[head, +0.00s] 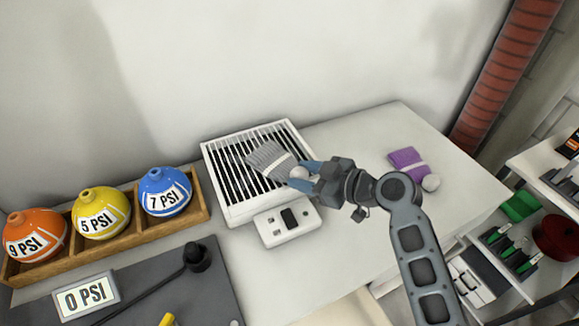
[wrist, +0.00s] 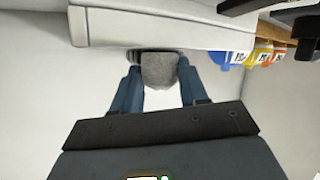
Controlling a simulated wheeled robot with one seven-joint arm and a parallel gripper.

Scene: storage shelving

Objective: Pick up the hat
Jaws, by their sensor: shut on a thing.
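A grey knitted hat (head: 268,158) with a white band and a white pompom lies over, or just above, the dark slats of a white grill-like unit (head: 212,160). My gripper (head: 302,174) is shut on the hat at its pompom end, with blue fingers on either side. In the wrist view the grey hat (wrist: 159,68) shows between the two blue fingers of my gripper (wrist: 158,80). I cannot tell whether the hat still touches the slats. A second hat, purple (head: 406,160) with a white band and pompom, lies apart on the table to the right.
A wooden tray (head: 140,232) holds orange, yellow and blue balls with PSI labels at the left. A grey mat (head: 190,290) with a "0 PSI" sign (head: 87,297) lies in front. Shelves with green and red items stand at the right. The white table (head: 370,130) is clear around the purple hat.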

